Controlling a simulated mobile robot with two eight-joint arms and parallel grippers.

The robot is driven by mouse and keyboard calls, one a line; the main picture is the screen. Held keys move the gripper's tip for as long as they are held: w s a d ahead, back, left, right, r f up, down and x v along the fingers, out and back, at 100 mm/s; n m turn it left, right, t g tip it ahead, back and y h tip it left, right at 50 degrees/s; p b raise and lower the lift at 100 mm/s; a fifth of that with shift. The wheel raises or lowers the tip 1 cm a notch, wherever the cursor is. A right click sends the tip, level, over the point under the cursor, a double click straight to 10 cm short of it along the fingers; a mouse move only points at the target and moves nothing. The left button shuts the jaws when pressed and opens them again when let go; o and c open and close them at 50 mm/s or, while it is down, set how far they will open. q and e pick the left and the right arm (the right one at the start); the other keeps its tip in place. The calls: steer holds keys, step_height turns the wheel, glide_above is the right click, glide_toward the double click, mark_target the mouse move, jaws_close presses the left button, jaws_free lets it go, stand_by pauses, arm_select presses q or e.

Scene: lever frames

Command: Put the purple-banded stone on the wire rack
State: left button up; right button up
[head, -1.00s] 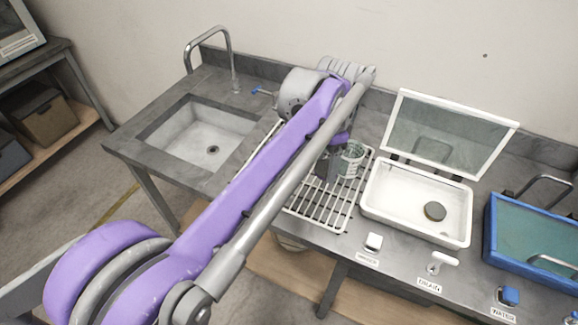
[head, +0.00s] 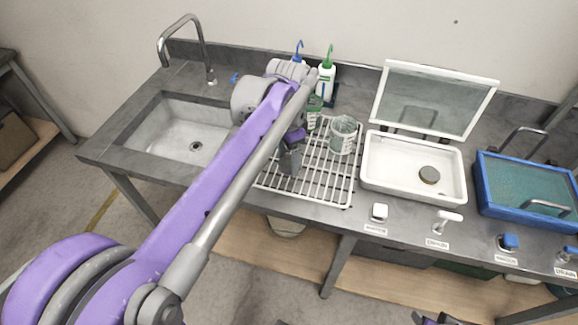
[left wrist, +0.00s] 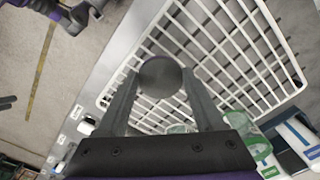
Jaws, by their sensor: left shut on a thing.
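The wire rack (head: 322,183) is a white grid on the grey counter between the sink and the white basin. It also fills much of the left wrist view (left wrist: 232,48). My left gripper (head: 290,168) points down over the left part of the rack. In the left wrist view my left gripper (left wrist: 160,85) is shut on a dark grey round stone (left wrist: 160,75), held between the fingertips with rack bars behind it. My right gripper (head: 436,319) shows only partly at the bottom edge.
A glass beaker (head: 342,137) and a green-marked container (head: 314,112) stand at the rack's back. Wash bottles (head: 326,80) stand behind. The sink (head: 180,135) is left. The rack's front is clear.

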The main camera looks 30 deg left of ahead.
mark_target(288, 164)
arm_select(q)
steer(key=shift+f, duration=2.25)
steer(key=shift+f, duration=0.2)
steer(key=o, duration=1.4)
steer(key=shift+r, duration=0.1)
